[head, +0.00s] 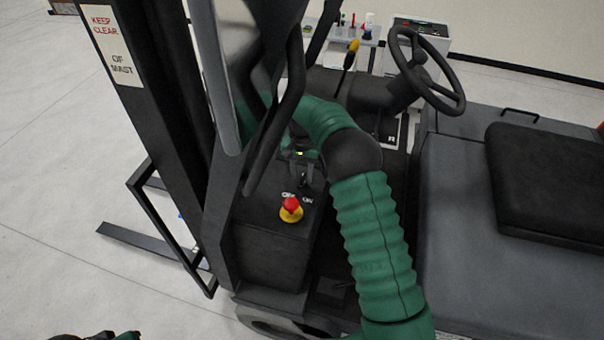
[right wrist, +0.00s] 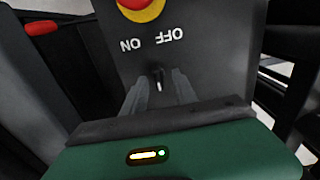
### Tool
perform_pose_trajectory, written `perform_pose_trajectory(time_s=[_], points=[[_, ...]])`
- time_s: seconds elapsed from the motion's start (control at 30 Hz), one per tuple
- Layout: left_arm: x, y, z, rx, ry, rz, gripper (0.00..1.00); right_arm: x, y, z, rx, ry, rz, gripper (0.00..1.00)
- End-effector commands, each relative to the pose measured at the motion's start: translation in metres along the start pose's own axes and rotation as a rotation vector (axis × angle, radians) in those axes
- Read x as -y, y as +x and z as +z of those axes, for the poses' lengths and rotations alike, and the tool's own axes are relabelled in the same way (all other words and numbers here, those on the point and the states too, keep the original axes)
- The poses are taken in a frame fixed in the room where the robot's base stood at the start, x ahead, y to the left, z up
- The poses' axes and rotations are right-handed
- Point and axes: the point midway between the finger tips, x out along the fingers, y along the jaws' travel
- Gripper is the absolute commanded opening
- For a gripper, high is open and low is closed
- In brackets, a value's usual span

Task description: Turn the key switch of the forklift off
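The key switch (right wrist: 158,77) is a small dark key with a pale edge on the forklift's dark console panel. In the right wrist view it stands between the two fingers of my right gripper (right wrist: 158,82), with a gap visible on both sides. The gripper is open around the key. The upside-down OFF and ON labels (right wrist: 153,40) lie just beyond it. In the head view my right gripper (head: 303,178) is over the console (head: 270,235), and the key is hidden or too small to make out. Only a sliver of my left gripper (head: 100,337) shows at the bottom left.
A red and yellow stop button (head: 291,210) sits on the console close to my right gripper. The mast (head: 165,80) and a dark curved bar (head: 278,125) rise to its left. The steering wheel (head: 425,72) and seat (head: 550,180) are to the right.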

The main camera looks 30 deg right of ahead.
Motion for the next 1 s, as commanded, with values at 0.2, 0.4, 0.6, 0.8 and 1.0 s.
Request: perform_pose_trajectory(time_s=[0.2,0.4,0.6,0.8,1.0], points=[[0.000,0.000,0.000,0.000,0.000,0.000,0.00,-0.001,0.001,0.001,0.004,0.001,0.002,0.34],[0.000,0.012,0.003,0.000,0.000,0.000,0.00,0.000,-0.015,0.000,-0.001,0.001,-0.001,0.34],[0.000,0.030,0.007,0.000,0.000,0.000,0.00,0.001,-0.070,-0.001,-0.002,0.000,-0.002,0.34],[0.000,0.033,0.008,0.000,0.000,0.000,0.00,0.001,-0.130,-0.002,-0.001,0.000,0.000,0.34],[0.000,0.028,0.006,0.000,0.000,0.000,0.00,0.001,-0.162,-0.002,0.003,0.001,0.002,0.34]])
